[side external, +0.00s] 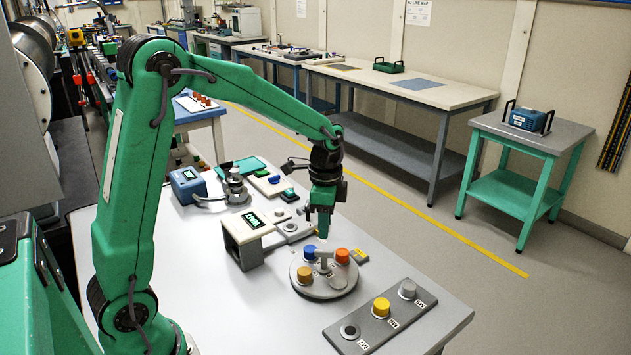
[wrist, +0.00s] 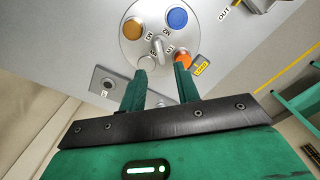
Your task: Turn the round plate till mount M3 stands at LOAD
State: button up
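The round plate (side external: 325,288) lies on the table; it also shows in the wrist view (wrist: 128,51). Small M labels sit beside the mounts; I cannot surely read which is M3. The yellow LOAD tag (wrist: 202,69) is just outside the plate beside the orange mount. My gripper (side external: 323,234) points down above the plate. In the wrist view its fingers (wrist: 161,70) are apart, nothing between them.
A grey strip (side external: 366,330) with a yellow and a grey cap and one bare seat lies at the front right. A box with a green display (side external: 249,237) stands left of the plate. A blue box (side external: 187,184) sits farther back.

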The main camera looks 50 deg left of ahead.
aim_at(324, 251)
jog(key=shift+f, duration=3.5)
grip_shut()
